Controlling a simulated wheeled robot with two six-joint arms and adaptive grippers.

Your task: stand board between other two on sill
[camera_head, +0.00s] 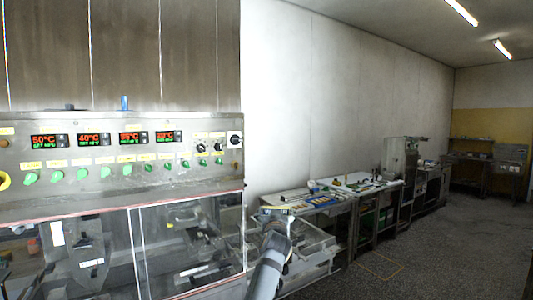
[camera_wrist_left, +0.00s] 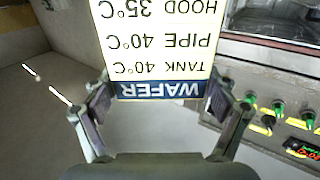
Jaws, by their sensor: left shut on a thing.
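My left gripper (camera_head: 275,219) is in the head view, to the right of the machine's front panel. In the left wrist view it is shut on a cream board (camera_wrist_left: 155,45) with a blue WAFER band, between its two fingers. The board's text reads upside down there, listing tank, pipe and hood temperatures. In the head view the board (camera_head: 275,209) is a thin yellowish strip at the gripper's tip. No other lettered board can be made out, and I cannot tell which ledge is the sill. My right gripper is not in view.
The machine's control panel (camera_head: 110,155) has red-green displays and green knobs, with clear covers (camera_head: 185,245) below. A small blue upright thing (camera_head: 125,103) is on its top. A cluttered bench (camera_head: 345,185) runs along the wall. The floor at right (camera_head: 440,245) is clear.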

